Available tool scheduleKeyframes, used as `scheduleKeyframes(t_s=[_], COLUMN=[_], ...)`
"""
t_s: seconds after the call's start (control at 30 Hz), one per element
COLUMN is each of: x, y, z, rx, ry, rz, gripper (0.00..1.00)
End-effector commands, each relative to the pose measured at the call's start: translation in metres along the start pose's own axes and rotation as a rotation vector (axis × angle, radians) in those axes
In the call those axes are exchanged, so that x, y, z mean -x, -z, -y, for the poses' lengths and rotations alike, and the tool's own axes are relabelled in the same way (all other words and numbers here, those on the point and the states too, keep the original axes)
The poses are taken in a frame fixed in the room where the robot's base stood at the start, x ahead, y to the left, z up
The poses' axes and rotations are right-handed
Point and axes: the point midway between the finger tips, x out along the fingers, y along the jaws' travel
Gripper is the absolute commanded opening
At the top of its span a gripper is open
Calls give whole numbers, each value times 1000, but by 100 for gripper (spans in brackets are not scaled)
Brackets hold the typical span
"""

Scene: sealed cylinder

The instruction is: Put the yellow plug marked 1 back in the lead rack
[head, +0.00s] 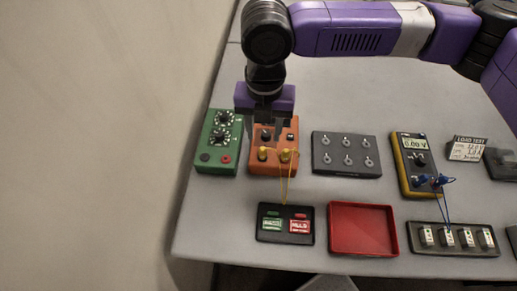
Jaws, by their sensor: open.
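Two yellow plugs stand in the front part of an orange box, a left one (262,153) and a right one (285,155). A thin yellow lead (287,182) loops forward from them. Their marks are too small to read, so I cannot tell which is 1. My gripper (267,121) is open, pointing down over the back of the orange box (259,169), behind the plugs; its fingertips are dark and partly merge with the box's dark parts. A dark grey block with several metal posts (346,172) stands right of it; I cannot tell whether this is the lead rack.
A green box with dials (216,146) stands close on the left. A yellow meter (405,178) with blue plugs (430,180) is right. In front lie a black tray with green and red pieces (286,237), an empty red tray (362,229) and a black holder with white blocks (470,250).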

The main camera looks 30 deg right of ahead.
Motion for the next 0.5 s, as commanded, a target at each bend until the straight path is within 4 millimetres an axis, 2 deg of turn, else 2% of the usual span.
scheduleKeyframes(t_s=[0.5], x=[-5], y=[0], z=[-2], rx=[9], ry=[-5], rz=[1], gripper=[44])
